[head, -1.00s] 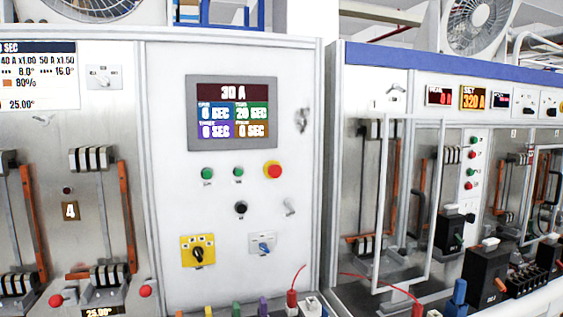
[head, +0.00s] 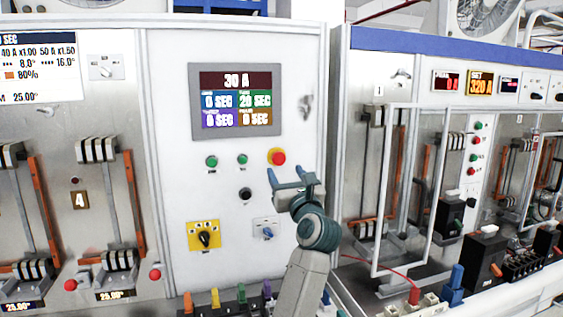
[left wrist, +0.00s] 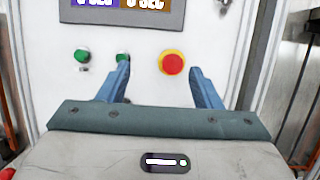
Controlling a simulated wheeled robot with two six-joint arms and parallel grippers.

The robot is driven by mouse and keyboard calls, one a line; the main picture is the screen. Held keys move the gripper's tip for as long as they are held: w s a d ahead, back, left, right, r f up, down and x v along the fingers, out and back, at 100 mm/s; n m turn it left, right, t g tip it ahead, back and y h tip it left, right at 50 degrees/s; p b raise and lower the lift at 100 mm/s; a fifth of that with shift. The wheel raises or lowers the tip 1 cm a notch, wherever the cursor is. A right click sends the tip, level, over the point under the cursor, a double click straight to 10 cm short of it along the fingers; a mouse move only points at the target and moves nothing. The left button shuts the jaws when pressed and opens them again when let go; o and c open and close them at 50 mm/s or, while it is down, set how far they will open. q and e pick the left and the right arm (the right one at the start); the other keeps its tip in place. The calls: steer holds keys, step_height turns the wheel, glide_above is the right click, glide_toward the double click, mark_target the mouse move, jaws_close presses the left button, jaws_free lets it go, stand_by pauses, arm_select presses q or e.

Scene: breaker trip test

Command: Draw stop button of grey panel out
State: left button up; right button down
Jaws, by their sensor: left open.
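The red stop button (head: 278,157) with its yellow collar sits on the grey panel (head: 175,120), right of two green buttons and below the display. In the left wrist view the stop button (left wrist: 173,63) shows between the two fingers, right of their middle. My left gripper (head: 290,173) is open, with its blue fingers just below the button in the head view. In the left wrist view the left gripper (left wrist: 158,82) holds nothing. The left fingertip overlaps a green button (left wrist: 123,58); I cannot tell whether they touch. My right gripper is not in view.
A black knob (head: 245,194), a yellow rotary switch (head: 204,235) and a white switch plate (head: 266,229) lie lower on the panel. Coloured sockets line the bottom edge. A second cabinet with a clear-framed door (head: 379,200) stands at right.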

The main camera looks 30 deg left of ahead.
mark_target(279, 159)
arm_select(q)
steer(key=w+a+h+p, duration=0.1)
steer(key=w+a, duration=0.1)
steer(key=w, duration=0.1)
steer(key=w+a+n+g+h+p, duration=0.1)
steer(key=w+a+p, duration=0.1)
steer(key=w+a, duration=0.1)
steer(key=w+a+n+h+p, duration=0.1)
steer(key=w+a+p, duration=0.1)
steer(key=w, duration=0.1)
steer(key=shift+w+a+r+g, duration=0.15)
steer(key=shift+a+r+g, duration=0.1)
steer(key=shift+g, duration=0.15)
steer(key=shift+w+a+f+n+h+p, duration=0.15)
steer(key=shift+w+a+n+h+p, duration=0.15)
steer(key=shift+w+a, duration=0.15)
